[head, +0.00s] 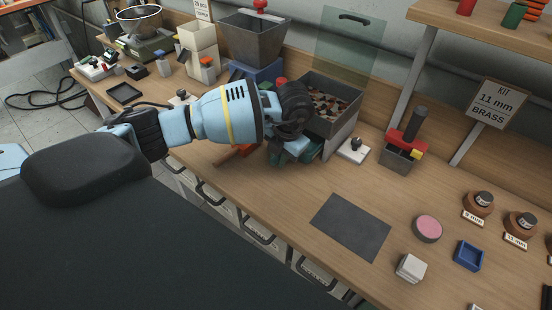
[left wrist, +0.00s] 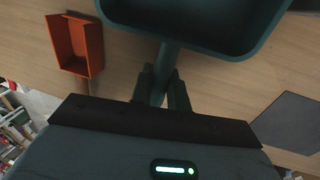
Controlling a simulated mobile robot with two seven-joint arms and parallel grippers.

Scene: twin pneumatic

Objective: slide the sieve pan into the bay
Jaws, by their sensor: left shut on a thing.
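My left gripper (head: 288,156) is shut on the handle of a dark teal pan, which I take to be the sieve pan. In the left wrist view the fingers (left wrist: 161,82) grip the handle and the pan (left wrist: 185,45) extends beyond them, above the wooden bench. In the head view my wrist hides most of the pan, and only a teal part (head: 312,150) shows beside a grey housing with an open bin (head: 345,122) of small brown pieces on top. The bay opening is not clearly visible. My right gripper is not in view.
An orange tray (left wrist: 98,45) lies on the bench left of the pan. A dark mat (head: 350,227) lies to the right. The bench front between is clear.

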